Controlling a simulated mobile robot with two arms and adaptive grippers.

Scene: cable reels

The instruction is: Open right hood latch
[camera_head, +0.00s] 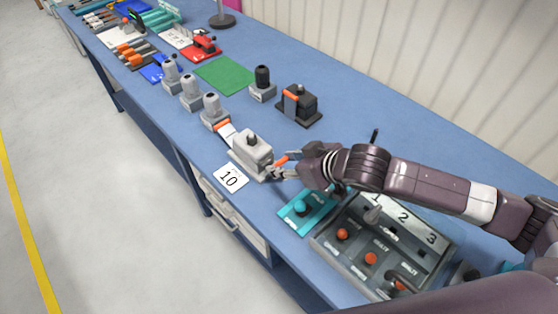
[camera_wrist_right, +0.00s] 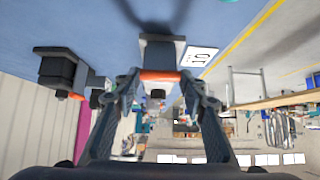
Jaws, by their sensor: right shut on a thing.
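My right gripper (camera_head: 284,170) is at the hood's right side, shut on the right latch. In the right wrist view, the orange bar (camera_wrist_right: 159,76) spans between the fingertips (camera_wrist_right: 160,83), in front of the grey hood (camera_wrist_right: 160,52). My left gripper is out of view.
A grey control panel (camera_head: 385,245) with orange knobs and a teal block (camera_head: 307,209) are near my right forearm. A black connector (camera_head: 299,104) and several grey connectors stand farther back. A green mat (camera_head: 227,75) lies bare.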

